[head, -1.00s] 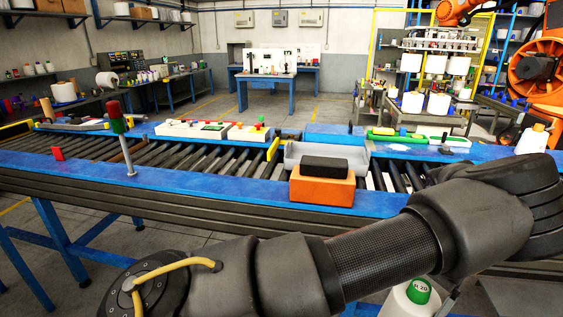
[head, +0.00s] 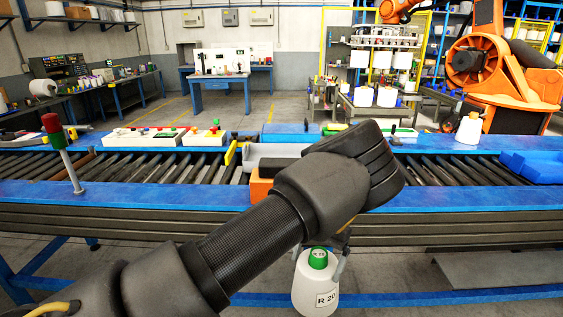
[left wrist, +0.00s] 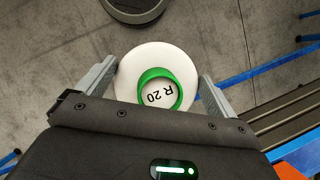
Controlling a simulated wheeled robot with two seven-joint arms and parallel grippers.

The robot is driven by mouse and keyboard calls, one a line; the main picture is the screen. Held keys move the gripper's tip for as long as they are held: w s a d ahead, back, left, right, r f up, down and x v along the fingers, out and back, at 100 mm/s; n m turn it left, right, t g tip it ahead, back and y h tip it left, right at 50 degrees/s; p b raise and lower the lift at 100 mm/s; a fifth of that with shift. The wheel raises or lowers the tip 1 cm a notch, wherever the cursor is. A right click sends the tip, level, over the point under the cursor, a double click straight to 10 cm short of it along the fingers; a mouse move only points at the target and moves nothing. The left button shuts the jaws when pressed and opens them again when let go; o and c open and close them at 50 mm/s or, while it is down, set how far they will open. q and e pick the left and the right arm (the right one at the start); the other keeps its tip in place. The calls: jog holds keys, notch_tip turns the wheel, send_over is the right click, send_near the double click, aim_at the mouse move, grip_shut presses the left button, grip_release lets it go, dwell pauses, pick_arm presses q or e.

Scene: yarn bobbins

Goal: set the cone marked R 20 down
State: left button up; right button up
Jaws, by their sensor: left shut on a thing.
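The cone marked R 20 (head: 316,288) is white with a green top and a black-lettered label. It hangs upright in front of the conveyor in the head view, low and right of centre. My left gripper (head: 319,260) is shut on it, with one finger on each side near its top. In the left wrist view the cone (left wrist: 133,60) sits between the two fingers of my left gripper (left wrist: 157,88), its R 20 top facing the camera. My left forearm crosses in front of the conveyor. My right gripper is not in view.
The roller conveyor with blue rails (head: 130,196) runs across behind the cone. An orange block (head: 262,188) on it is partly hidden by my arm. A blue tray (head: 535,166) and a white cone (head: 468,130) stand at the right. A red-topped post (head: 65,155) stands at left.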

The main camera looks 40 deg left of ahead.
pick_arm(q)
jog(key=s+a+r+m+t+y+p, duration=0.1)
jog(key=a+r+m+p, duration=0.2)
jog(key=a+r+m, duration=0.3)
jog(key=s+a+r+m+t+y+p, duration=0.2)
jog(key=a+r+m+p, duration=0.2)
jog(key=a+r, duration=0.5)
jog(key=s+a+r+m+t+y+p, duration=0.1)
jog(key=a+r+m+p, duration=0.3)
jog(key=r, duration=1.5)
jog(key=a+m+t, duration=0.1)
jog(key=a+m, duration=0.3)
jog(key=shift+s+a+r+m+y, duration=0.2)
jog(key=shift+a+m+y, duration=0.1)
jog(key=shift+y, duration=0.1)
